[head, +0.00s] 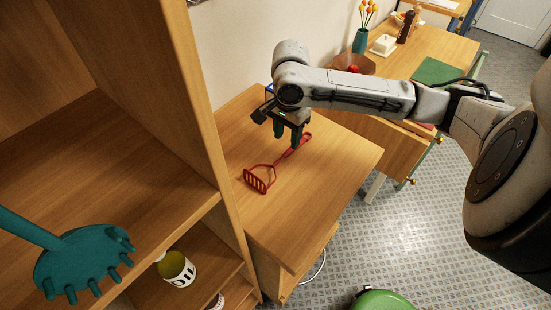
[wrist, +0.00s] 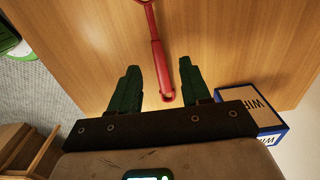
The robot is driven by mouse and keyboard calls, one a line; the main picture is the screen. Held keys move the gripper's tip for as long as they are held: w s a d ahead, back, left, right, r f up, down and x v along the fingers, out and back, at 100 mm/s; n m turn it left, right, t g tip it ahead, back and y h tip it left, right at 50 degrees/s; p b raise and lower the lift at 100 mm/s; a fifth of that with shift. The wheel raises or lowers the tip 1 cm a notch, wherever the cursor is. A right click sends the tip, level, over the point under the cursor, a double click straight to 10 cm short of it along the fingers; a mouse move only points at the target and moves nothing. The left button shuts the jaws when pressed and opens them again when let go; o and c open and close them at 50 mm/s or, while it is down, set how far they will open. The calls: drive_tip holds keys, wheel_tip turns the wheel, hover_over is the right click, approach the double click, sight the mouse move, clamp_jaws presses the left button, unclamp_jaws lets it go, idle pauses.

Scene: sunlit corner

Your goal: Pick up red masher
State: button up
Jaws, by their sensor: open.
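The red masher (head: 259,178) lies flat on the wooden counter, its slotted head toward the front left and its handle running back under my gripper. My gripper (head: 288,137) is above the handle end, pointing down. In the wrist view the red handle (wrist: 160,65) runs between the two green fingers of my gripper (wrist: 160,82), which are spread apart with nothing held. The masher's head is cut off at the top of the wrist view. I cannot tell the exact height of the fingers above the handle.
A blue and white box (wrist: 252,108) stands close beside the right finger. A wooden shelf unit (head: 190,100) rises on the left, with a teal slotted utensil (head: 80,262) in front of it. The counter's right part (head: 330,165) is clear.

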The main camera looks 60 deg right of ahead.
sight(287, 153)
drive_tip(key=shift+s+a+f+p, duration=0.1)
drive_tip(key=shift+f+p, duration=0.45)
drive_tip(key=shift+f, duration=2.45)
drive_tip(key=shift+c, duration=0.2)
clamp_jaws()
